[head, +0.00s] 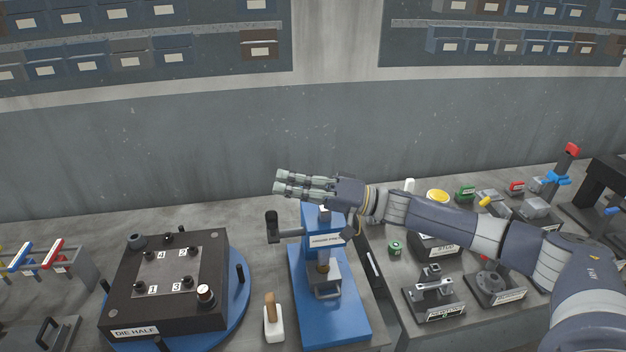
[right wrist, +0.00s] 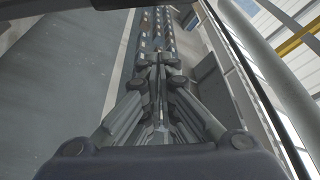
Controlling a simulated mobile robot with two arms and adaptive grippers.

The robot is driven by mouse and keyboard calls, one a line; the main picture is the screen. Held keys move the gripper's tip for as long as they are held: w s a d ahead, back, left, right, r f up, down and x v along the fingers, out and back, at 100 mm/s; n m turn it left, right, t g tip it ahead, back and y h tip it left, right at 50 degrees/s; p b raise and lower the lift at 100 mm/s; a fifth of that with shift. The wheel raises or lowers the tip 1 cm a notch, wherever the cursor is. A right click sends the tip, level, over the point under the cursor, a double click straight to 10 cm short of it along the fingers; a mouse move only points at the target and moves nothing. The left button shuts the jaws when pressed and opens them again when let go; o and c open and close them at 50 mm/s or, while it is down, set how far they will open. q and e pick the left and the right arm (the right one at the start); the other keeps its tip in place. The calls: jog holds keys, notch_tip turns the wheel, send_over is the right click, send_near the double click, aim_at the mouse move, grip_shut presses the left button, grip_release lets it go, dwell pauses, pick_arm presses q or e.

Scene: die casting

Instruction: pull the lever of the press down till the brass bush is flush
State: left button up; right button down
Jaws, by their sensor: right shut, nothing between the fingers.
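The blue press (head: 308,262) stands on the bench in the middle of the head view, with a white label on its head. Its lever (head: 288,234) sticks out to the left and ends in a dark upright grip (head: 271,219). A small brass-coloured piece (head: 323,267), likely the bush, shows under the press head; how deep it sits I cannot tell. My right gripper (head: 276,182) is shut and empty, above the press and the lever grip, apart from the grip in the picture. The shut fingers also show in the right wrist view (right wrist: 158,70). My left gripper is out of view.
A dark die half (head: 128,295) on a blue turntable (head: 240,302) stands left of the press. Several fixtures and small parts fill the right bench under my right arm. A grey wall (head: 150,135) rises behind.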

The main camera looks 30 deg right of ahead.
aim_at(272, 227)
pick_arm(q)
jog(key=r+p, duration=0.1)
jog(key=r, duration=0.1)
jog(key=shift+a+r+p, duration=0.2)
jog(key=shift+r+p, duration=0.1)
jog(key=shift+p, duration=0.05)
pick_arm(e)
jog(key=s+a+f, duration=0.1)
jog(key=s+f, duration=0.1)
jog(key=shift+s+a, duration=0.35)
jog(key=shift+f, duration=0.1)
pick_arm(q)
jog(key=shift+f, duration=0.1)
